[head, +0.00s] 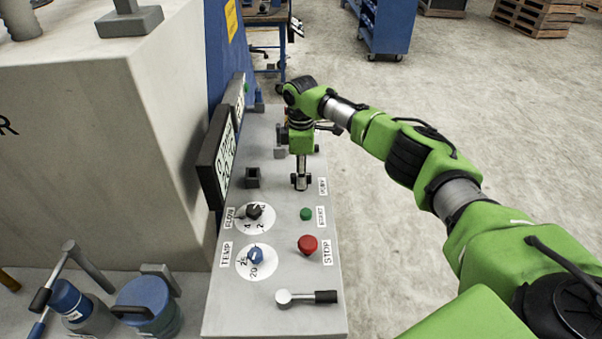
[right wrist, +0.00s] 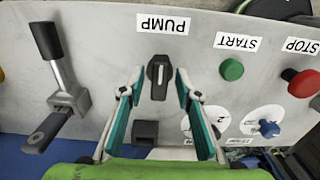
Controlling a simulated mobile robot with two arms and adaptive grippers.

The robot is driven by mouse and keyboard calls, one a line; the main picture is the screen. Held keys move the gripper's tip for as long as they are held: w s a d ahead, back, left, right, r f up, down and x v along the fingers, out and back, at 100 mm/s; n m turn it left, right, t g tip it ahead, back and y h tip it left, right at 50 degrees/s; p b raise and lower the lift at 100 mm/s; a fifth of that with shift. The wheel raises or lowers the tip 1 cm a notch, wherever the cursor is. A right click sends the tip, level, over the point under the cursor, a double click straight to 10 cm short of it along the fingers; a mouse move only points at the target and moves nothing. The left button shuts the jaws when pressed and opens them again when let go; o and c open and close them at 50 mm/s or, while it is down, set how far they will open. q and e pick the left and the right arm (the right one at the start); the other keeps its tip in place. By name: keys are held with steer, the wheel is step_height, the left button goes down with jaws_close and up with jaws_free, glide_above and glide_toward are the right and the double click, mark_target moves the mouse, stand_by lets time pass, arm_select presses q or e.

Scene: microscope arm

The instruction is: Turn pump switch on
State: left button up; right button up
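My right gripper (right wrist: 156,88) is open, with one teal-padded finger on each side of the switch. I cannot tell whether either finger touches it. In the head view my right gripper (head: 301,172) points down at the panel beside the PUMP label (head: 323,187), and it largely hides the switch. My left gripper is not in view.
The grey control panel (head: 285,250) also bears a green start button (head: 306,214), a red stop button (head: 308,244), a flow knob (head: 254,211), a blue temp knob (head: 256,256) and a front lever (head: 307,297). A black-handled lever (right wrist: 58,68) stands left of the switch in the wrist view.

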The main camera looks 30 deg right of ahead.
jaws_close()
steer(key=m+p, duration=0.2)
steer(key=p, duration=0.1)
steer(key=shift+r+m, duration=0.2)
steer(key=shift+m, duration=0.2)
steer(key=m+p, duration=0.3)
steer(key=m, duration=0.1)
steer(key=shift+m, duration=0.3)
steer(key=m+p, duration=0.3)
steer(key=m, duration=0.2)
steer(key=m+p, duration=0.1)
steer(key=m, duration=0.4)
steer(key=shift+w+p, duration=0.1)
steer(key=shift+p, duration=0.2)
steer(key=shift+f+m, duration=0.1)
steer(key=shift+m, duration=0.3)
